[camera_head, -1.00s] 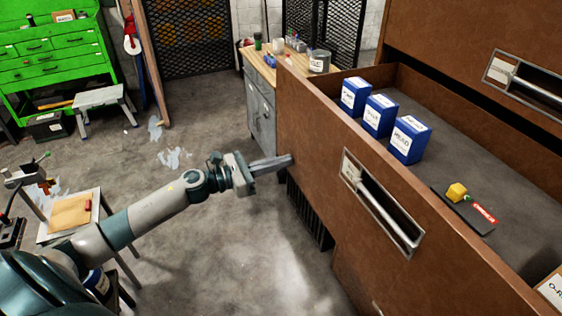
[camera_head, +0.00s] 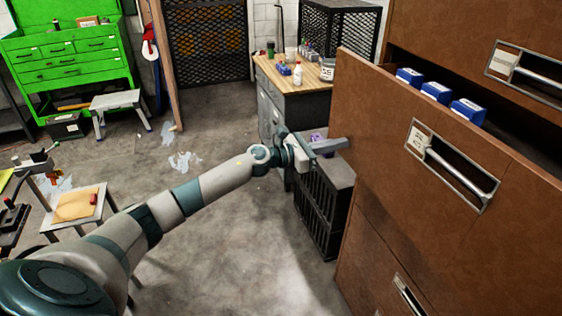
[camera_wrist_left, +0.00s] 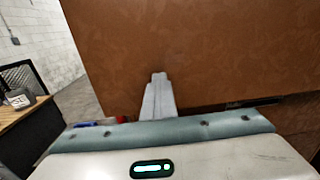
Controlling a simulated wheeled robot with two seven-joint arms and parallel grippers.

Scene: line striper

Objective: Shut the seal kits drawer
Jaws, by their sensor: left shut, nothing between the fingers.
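The brown drawer (camera_head: 365,120) stands partly out of the brown cabinet (camera_head: 450,40). Its front has a label holder and a long metal handle (camera_head: 455,172); the label is too small to read. Several blue boxes (camera_head: 437,92) show over the drawer's front edge; the rest of the inside is hidden. My left gripper (camera_head: 340,144) is shut and empty, its fingertips at the left part of the drawer front. In the left wrist view the closed fingers (camera_wrist_left: 159,80) point at the brown front (camera_wrist_left: 200,50) and seem to touch it. My right gripper is not in view.
Another drawer with a handle (camera_head: 530,75) is above, and one (camera_head: 408,295) is below. A black crate-like box (camera_head: 322,205) stands on the floor left of the cabinet. A workbench (camera_head: 300,75) is behind.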

